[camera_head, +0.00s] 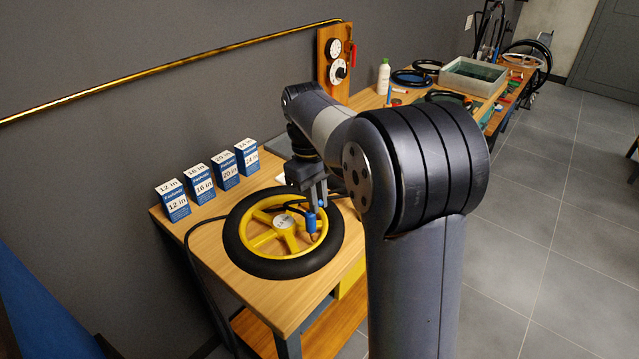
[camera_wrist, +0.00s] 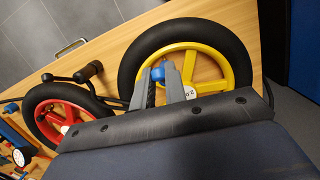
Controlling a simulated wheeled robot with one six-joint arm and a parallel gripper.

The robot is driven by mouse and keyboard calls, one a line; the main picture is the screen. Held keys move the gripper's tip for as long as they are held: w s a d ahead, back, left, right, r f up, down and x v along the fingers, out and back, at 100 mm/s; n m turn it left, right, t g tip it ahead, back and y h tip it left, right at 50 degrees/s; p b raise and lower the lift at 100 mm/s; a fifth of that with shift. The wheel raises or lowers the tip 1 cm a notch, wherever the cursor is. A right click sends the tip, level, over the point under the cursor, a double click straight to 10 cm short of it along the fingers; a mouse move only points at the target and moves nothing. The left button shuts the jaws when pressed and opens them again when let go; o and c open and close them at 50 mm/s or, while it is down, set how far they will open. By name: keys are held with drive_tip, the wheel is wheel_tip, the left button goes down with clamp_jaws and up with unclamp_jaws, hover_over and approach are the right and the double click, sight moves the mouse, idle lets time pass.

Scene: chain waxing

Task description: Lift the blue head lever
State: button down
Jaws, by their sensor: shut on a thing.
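The blue head lever (camera_head: 311,224) is a small blue piece over the yellow wheel (camera_head: 255,243), near the hub on its right side. My gripper (camera_head: 316,204) points down onto it from above. In the wrist view the blue head (camera_wrist: 158,74) shows between the two fingertips of my gripper (camera_wrist: 161,80), which are shut on it. A black hose runs at the wheel. The lower part of the lever is hard to make out, and my fingers partly cover it. The wheel has a black tyre and lies flat on the wooden bench (camera_head: 200,243).
Several blue-and-white size boxes (camera_head: 199,180) stand along the wall behind the wheel. A red wheel (camera_wrist: 60,112) lies beside the yellow one in the wrist view. A gauge board (camera_head: 337,68) with a red lever stands further back. A grey tray (camera_head: 474,77) is on the far bench.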

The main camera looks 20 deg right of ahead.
drive_tip(key=shift+w+a+g+h+p, duration=0.15)
drive_tip(key=shift+g+h+p, duration=0.2)
drive_tip(key=shift+p, duration=0.65)
drive_tip(key=c, duration=1.5)
unclamp_jaws()
drive_tip(key=shift+r, duration=0.1)
drive_tip(key=v, duration=1)
drive_tip(key=shift+w+r, duration=0.15)
drive_tip(key=shift+r, duration=0.25)
drive_tip(key=shift+f, duration=0.1)
drive_tip(key=x, duration=1)
drive_tip(key=shift+f, duration=0.35)
drive_tip(key=shift+r, duration=0.1)
